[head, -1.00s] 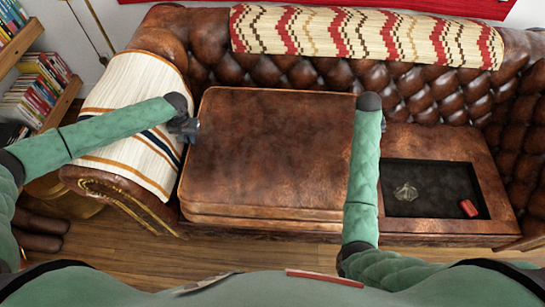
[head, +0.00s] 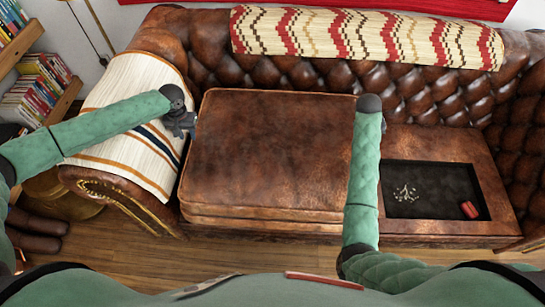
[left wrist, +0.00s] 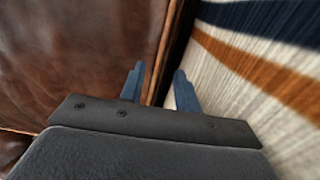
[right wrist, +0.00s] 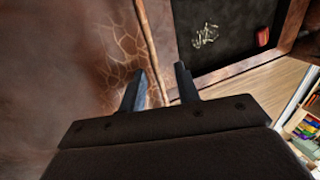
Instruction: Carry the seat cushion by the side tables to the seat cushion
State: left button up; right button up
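A large brown leather seat cushion (head: 275,145) lies flat on the sofa between my arms. A layered front edge shows below its top; I cannot tell whether that is a second cushion. My left gripper (head: 186,124) is at its left side, by the sofa arm. In the left wrist view its fingers (left wrist: 158,88) are apart, with the cushion's piped edge (left wrist: 168,50) showing beyond the gap. My right gripper is hidden in the head view. In the right wrist view its fingers (right wrist: 160,88) are apart near the cushion's right edge (right wrist: 148,45).
To the right, the sofa seat holds a black recess (head: 435,178) with pale bits (head: 405,193) and a red object (head: 469,209). A striped throw (head: 130,120) covers the left sofa arm. A patterned blanket (head: 370,35) lies on the backrest. A bookshelf (head: 45,85) stands left.

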pick_arm(q)
jog(key=shift+w+r, duration=0.15)
jog(key=shift+r, duration=1.8)
pick_arm(e)
jog(key=shift+a, duration=0.1)
jog(key=v, duration=0.7)
jog(key=shift+r, duration=0.2)
pick_arm(q)
jog(key=shift+d, duration=0.15)
